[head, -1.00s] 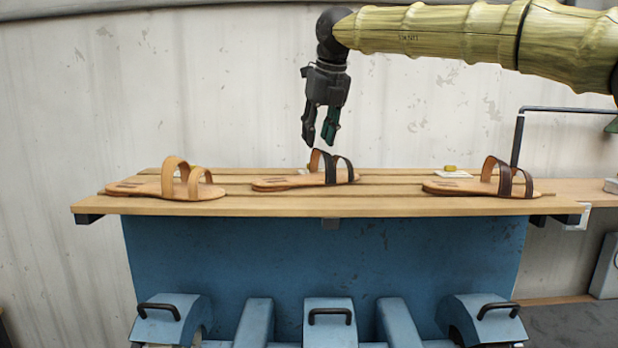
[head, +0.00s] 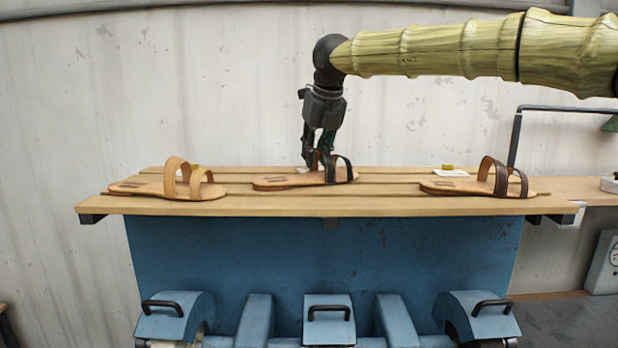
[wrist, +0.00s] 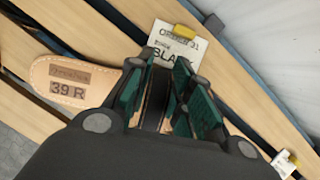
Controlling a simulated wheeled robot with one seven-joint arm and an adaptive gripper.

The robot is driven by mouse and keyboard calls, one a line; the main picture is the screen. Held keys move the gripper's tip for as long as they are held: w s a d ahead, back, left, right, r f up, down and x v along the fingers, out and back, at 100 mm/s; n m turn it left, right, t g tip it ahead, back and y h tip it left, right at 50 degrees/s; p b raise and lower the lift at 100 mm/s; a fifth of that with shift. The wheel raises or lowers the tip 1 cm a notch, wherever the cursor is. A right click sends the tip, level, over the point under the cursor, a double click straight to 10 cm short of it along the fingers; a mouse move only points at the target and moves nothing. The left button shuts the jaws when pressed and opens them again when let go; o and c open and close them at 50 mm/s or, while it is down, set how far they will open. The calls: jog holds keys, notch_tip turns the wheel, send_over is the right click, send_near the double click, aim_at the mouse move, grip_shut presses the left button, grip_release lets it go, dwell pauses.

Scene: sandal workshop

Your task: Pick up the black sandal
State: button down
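The black sandal (head: 275,182) lies in the middle of the slatted bench, with a tan sole and two dark straps. In the wrist view its tan insole (wrist: 52,82) is stamped "39 R". My gripper (head: 317,160) points down at the straps, with its fingers around or beside the strap. In the wrist view a dark strap (wrist: 154,108) shows between the green finger pads, which stand apart. My gripper looks open; the fingers hide most of the straps, and contact cannot be told.
A tan-strapped sandal (head: 150,188) lies at left and a brown-strapped sandal (head: 455,186) at right on the bench (head: 390,205). A card (wrist: 172,48) with a yellow clip, reading "BLA", lies behind the black sandal. Another card (head: 452,172) lies behind the right sandal.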

jog(key=shift+r, duration=0.1)
jog(key=shift+r+b, duration=0.6)
jog(key=shift+r, duration=0.85)
jog(key=shift+s+d+r, duration=0.1)
jog(key=shift+s+r, duration=0.05)
jog(key=shift+r, duration=0.05)
jog(key=s+d+b, duration=0.2)
jog(key=s, duration=0.5)
jog(key=s+d+r+b, duration=0.1)
jog(key=s+d+b, duration=0.1)
jog(key=s, duration=0.6)
jog(key=shift+d+r+b, duration=0.3)
jog(key=shift+d+b, duration=0.1)
jog(key=shift+b, duration=0.2)
jog(key=c, duration=1.9)
grip_release()
jog(key=shift+c, duration=0.2)
grip_shut()
